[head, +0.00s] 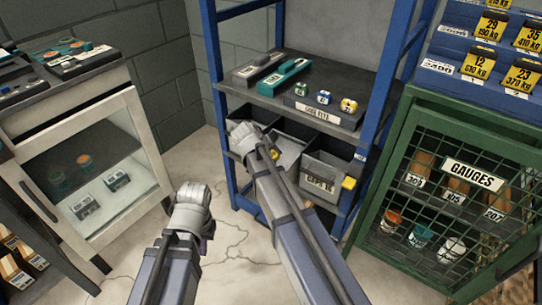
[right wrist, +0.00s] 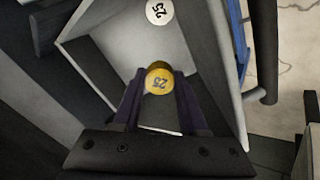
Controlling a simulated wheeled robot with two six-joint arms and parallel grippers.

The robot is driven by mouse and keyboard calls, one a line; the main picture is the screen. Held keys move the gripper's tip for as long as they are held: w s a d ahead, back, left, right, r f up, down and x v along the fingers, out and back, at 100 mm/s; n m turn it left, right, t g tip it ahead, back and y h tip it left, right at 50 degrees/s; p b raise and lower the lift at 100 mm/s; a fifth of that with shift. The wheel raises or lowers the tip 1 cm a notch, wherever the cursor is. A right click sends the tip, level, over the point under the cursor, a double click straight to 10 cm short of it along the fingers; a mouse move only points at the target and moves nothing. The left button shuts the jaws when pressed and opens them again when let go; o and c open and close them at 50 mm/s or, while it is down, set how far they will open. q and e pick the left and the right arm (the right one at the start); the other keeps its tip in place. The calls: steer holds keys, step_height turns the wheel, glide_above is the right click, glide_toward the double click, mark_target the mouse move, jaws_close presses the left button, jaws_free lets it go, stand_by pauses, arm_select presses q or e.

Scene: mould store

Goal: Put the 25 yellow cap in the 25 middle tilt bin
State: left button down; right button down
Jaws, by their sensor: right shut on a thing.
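The yellow cap marked 25 (right wrist: 158,78) is held between the two dark fingers of my right gripper (right wrist: 158,90). It is over the opening of a grey tilt bin (right wrist: 215,75), with a white disc marked 25 (right wrist: 159,12) at the bin's far side.
Small marked caps (head: 324,97) stand on a grey block on the shelf above the bins. A grey bin (head: 322,170) lies to the right. A white glass-front cabinet (head: 95,165) and a green gauge cabinet (head: 455,195) flank the rack. The floor between is clear.

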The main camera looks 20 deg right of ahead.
steer(key=shift+b+x, duration=1.75)
steer(key=shift+x, duration=0.65)
steer(key=shift+c, duration=1.8)
jaws_free()
steer(key=p+v, duration=0.6)
steer(key=v, duration=0.1)
steer(key=shift+s+a+r, duration=0.15)
steer(key=shift+r, duration=0.2)
